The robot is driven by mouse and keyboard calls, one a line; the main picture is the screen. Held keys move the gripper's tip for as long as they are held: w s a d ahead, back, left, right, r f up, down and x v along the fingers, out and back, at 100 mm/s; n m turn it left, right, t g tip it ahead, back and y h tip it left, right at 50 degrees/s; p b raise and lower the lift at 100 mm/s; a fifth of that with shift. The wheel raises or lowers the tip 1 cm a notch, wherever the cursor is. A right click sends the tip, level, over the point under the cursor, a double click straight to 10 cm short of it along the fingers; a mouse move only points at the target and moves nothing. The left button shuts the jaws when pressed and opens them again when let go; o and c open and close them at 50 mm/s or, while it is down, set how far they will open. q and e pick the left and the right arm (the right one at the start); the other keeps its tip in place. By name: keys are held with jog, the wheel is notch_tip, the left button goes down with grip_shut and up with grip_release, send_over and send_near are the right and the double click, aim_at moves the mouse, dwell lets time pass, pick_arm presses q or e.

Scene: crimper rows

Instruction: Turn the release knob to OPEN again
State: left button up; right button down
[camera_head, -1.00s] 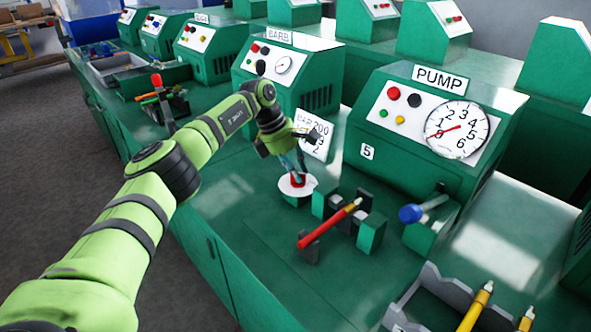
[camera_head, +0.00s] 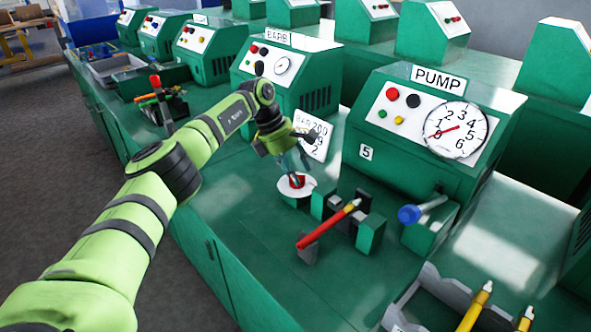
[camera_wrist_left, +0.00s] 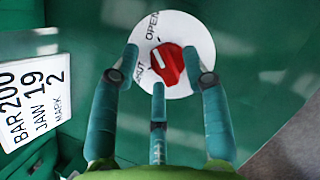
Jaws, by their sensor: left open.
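The red release knob (camera_head: 297,181) sits on a white round dial on the green bench. In the left wrist view, the knob (camera_wrist_left: 169,64) has a white pointer line slanting up and left, and the dial (camera_wrist_left: 185,27) carries the words OPEN at the top and a partly hidden SHUT at the left. I cannot tell exactly which word the line meets. My left gripper (camera_head: 297,168) is open above the dial. In the left wrist view, its fingers (camera_wrist_left: 163,68) stand to the left, right and below the knob. No contact can be made out. My right gripper is not in view.
A pump unit (camera_head: 440,125) with a gauge stands to the right, with a blue-ended lever (camera_head: 411,214) in front. A red rod (camera_head: 328,224) lies across dark and green blocks beside the dial. A card (camera_wrist_left: 33,98) stands behind the dial. Yellow rods lie in a front tray.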

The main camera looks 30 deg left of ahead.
pick_arm(q)
jog(key=v, duration=1.1)
jog(key=shift+r, duration=0.45)
